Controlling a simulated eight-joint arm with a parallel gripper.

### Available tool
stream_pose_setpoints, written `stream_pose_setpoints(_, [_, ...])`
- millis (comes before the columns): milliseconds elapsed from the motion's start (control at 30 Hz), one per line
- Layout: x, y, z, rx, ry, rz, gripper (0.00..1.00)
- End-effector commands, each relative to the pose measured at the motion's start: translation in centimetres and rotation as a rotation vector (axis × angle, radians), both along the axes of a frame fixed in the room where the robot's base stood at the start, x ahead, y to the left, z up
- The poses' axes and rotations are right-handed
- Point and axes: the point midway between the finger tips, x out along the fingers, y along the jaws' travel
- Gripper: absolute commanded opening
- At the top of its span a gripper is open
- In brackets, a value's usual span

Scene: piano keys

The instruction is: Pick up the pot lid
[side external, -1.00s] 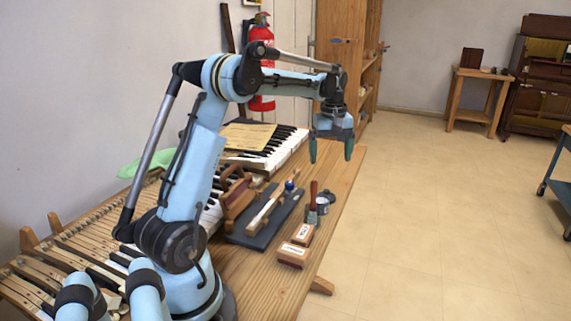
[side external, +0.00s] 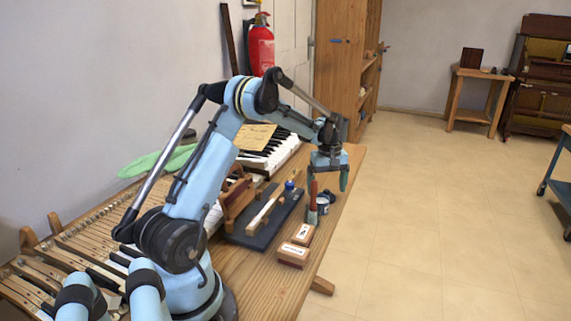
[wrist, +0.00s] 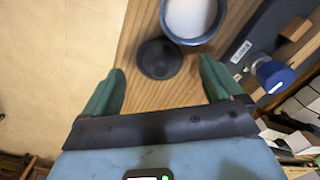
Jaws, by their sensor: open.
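The pot lid (wrist: 160,59) is a dark round disc with a raised centre, lying on the wooden table beside the pot. The pot (wrist: 192,18) is blue-grey with white contents, open at the top; it also shows in the side view (side external: 323,204). I cannot make out the lid clearly in the side view. My gripper (wrist: 162,68) is open and empty, pointing down. In the wrist view the lid appears between its two green fingertips. In the side view my gripper (side external: 328,184) is above the table near the pot.
A blue-capped bottle (wrist: 272,74) and a dark board (side external: 265,217) are close to the pot. The table's edge is near, with open floor (side external: 430,220) beyond.

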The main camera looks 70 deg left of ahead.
Motion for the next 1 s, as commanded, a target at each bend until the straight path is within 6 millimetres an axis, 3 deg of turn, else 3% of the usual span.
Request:
stream_pose_setpoints(133, [-0.04, 0.0, -1.42, 0.0, 0.0, 0.0, 0.93])
stream_pose_setpoints(400, [-0.05, -0.02, -1.61, 0.0, 0.0, 0.0, 0.91])
stream_pose_setpoints(767, [-0.05, -0.02, -1.58, 0.0, 0.0, 0.0, 0.36])
stream_pose_setpoints(1000, [-0.05, -0.02, -1.54, 0.0, 0.0, 0.0, 0.34])
